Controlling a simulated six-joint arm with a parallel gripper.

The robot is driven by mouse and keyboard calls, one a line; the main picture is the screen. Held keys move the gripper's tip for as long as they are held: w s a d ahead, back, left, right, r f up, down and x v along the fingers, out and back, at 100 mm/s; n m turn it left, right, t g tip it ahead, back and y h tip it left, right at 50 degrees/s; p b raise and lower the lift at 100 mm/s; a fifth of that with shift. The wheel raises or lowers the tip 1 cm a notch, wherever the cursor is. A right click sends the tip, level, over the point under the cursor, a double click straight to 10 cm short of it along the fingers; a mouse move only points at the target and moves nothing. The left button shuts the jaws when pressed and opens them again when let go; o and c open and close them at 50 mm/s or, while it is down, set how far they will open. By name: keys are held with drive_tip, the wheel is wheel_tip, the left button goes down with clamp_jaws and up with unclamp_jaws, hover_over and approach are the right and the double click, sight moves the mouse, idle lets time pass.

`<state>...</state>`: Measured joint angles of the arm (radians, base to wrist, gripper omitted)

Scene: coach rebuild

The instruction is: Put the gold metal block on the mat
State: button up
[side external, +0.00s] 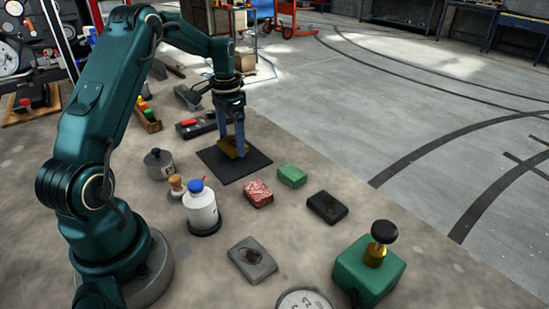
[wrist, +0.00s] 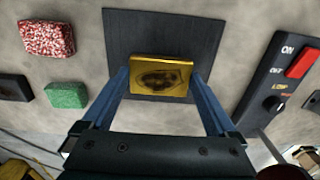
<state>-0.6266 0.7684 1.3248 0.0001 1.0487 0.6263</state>
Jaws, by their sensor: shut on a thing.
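The gold metal block (wrist: 160,74) is between the fingers of my gripper (wrist: 160,85) in the wrist view, with a dark stain on its upper face. The dark square mat (wrist: 200,22) lies under it. In the side view, my gripper (side external: 232,146) points down over the mat (side external: 237,174), shut on the gold block (side external: 229,151). The block looks tilted there, over the far part of the mat. The fingers partly cover the block, and I cannot tell whether it touches the mat.
A red speckled block (side external: 258,193), a green block (side external: 292,176) and a black block (side external: 327,207) lie near the mat. A white bottle (side external: 201,212), a grey weight (side external: 159,164) and a switch box (side external: 196,126) stand around it. A grey block (side external: 252,260) lies nearer the camera.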

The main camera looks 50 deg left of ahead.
drive_tip(key=shift+f, duration=1.1)
drive_tip(key=o, duration=1.4)
drive_tip(key=shift+f, duration=0.15)
drive_tip(key=shift+o, duration=0.2)
